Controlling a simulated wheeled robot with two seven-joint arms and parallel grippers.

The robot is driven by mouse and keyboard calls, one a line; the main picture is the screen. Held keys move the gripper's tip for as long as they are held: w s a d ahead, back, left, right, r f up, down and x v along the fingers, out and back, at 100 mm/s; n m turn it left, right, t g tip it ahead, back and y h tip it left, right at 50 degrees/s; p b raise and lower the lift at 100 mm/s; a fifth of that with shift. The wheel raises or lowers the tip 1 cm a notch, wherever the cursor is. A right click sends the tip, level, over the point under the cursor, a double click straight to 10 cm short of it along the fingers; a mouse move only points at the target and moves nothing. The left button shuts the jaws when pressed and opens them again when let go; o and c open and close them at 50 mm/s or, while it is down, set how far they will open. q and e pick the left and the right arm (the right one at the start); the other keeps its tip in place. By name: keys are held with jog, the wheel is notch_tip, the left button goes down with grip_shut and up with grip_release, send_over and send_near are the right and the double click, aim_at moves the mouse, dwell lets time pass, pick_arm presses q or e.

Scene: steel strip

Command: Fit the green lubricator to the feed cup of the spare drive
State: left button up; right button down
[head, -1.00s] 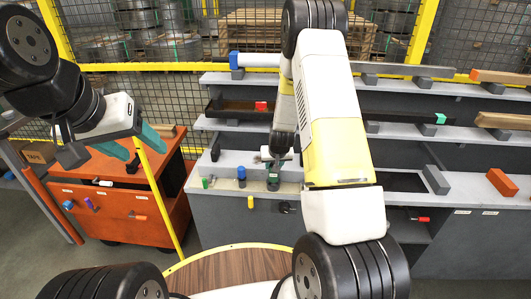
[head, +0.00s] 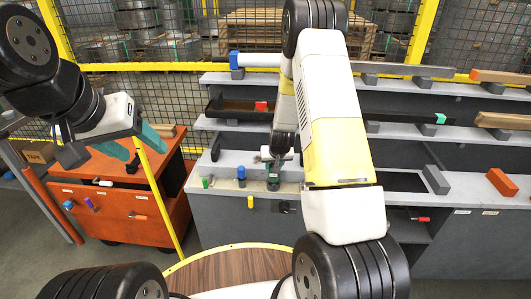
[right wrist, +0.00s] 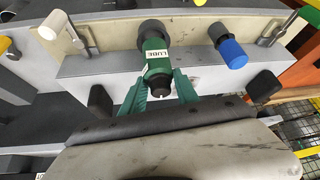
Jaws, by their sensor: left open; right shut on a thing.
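The green lubricator (right wrist: 156,60), with a white LUBE label and a black end, is between the green fingers of my right gripper (right wrist: 160,90), which is shut on it. In the right wrist view its far end meets a dark round cup (right wrist: 152,29) on a beige panel. I cannot tell whether it is seated there or only in line with it. My left gripper (head: 143,151) is open and empty, above the orange cabinet.
The grey shelved bench (head: 240,225) carries bars and blocks. A round wooden table (head: 225,268) is in front.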

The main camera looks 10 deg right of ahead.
jog(key=shift+f, duration=1.75)
jog(key=c, duration=0.8)
grip_release()
jog(key=shift+c, duration=0.2)
jog(key=v, duration=0.7)
jog(key=shift+s+r, duration=0.2)
jog(key=shift+r, duration=0.1)
jog(key=s+a+r+y, duration=0.15)
jog(key=s+r, duration=0.25)
jog(key=r, duration=0.7)
jog(key=s+a+r+y, duration=0.15)
jog(key=s+r, duration=0.35)
jog(key=r, duration=0.5)
jog(key=s+r, duration=0.3)
jog(key=s, duration=0.3)
jog(key=s+a+r+n, duration=0.1)
jog(key=s+r, duration=0.3)
jog(key=s, duration=0.3)
jog(key=s+r, duration=0.4)
jog(key=s, duration=0.3)
jog(key=shift+a, duration=0.3)
